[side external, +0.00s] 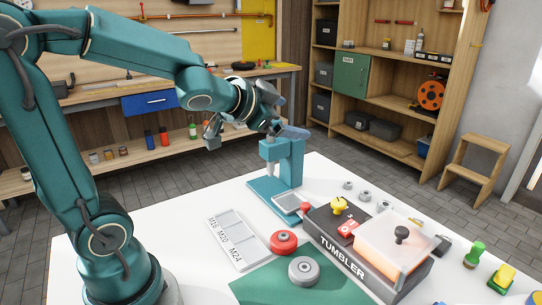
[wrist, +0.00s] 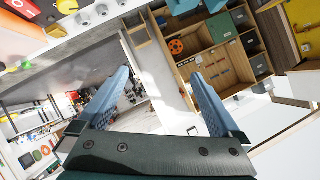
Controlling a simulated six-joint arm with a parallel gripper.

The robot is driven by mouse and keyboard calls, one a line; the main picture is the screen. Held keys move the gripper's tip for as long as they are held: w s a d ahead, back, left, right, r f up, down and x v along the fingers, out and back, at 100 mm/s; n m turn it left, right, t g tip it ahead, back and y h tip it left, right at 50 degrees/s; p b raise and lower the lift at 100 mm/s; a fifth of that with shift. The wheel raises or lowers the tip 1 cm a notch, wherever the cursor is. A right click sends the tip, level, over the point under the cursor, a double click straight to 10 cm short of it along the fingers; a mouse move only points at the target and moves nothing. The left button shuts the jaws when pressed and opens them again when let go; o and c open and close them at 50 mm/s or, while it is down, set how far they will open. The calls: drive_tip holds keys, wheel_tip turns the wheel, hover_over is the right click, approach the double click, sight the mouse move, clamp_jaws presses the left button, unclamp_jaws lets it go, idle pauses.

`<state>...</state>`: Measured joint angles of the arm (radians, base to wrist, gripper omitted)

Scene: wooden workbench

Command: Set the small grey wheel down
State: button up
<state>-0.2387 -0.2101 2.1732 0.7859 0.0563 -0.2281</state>
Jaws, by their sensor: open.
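A grey round wheel (side external: 304,269) with a hole in its middle lies flat at the edge of a green mat (side external: 270,288) in the side external view. A red wheel (side external: 284,242) lies just behind it. My gripper (side external: 288,131) is high above the bench, near the top of a teal press, well away from the grey wheel. In the wrist view my gripper (wrist: 157,95) shows two blue fingers spread apart with nothing between them. The grey wheel is not clearly seen in the wrist view.
The teal press (side external: 282,168) stands close below my gripper. A tumbler box (side external: 345,262) with a clear lid (side external: 392,243) stands right of the wheels. A labelled tray (side external: 238,238) lies left of them. Several small metal pieces (side external: 365,196) lie behind the tumbler.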

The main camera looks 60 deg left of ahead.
drive_tip(key=s+d+f+n+g+h, duration=0.1)
drive_tip(key=s+d+f+g, duration=0.2)
drive_tip(key=s, duration=0.6)
drive_tip(key=s+d+f+n+g+h, duration=0.2)
drive_tip(key=s+d+f+g, duration=0.1)
drive_tip(key=s+d, duration=0.4)
drive_tip(key=shift+s+d+f+g+h, duration=0.15)
drive_tip(key=shift+s+f+g+h, duration=0.2)
drive_tip(key=shift+s+f, duration=0.7)
drive_tip(key=shift+s+r, duration=0.15)
drive_tip(key=shift+r, duration=0.05)
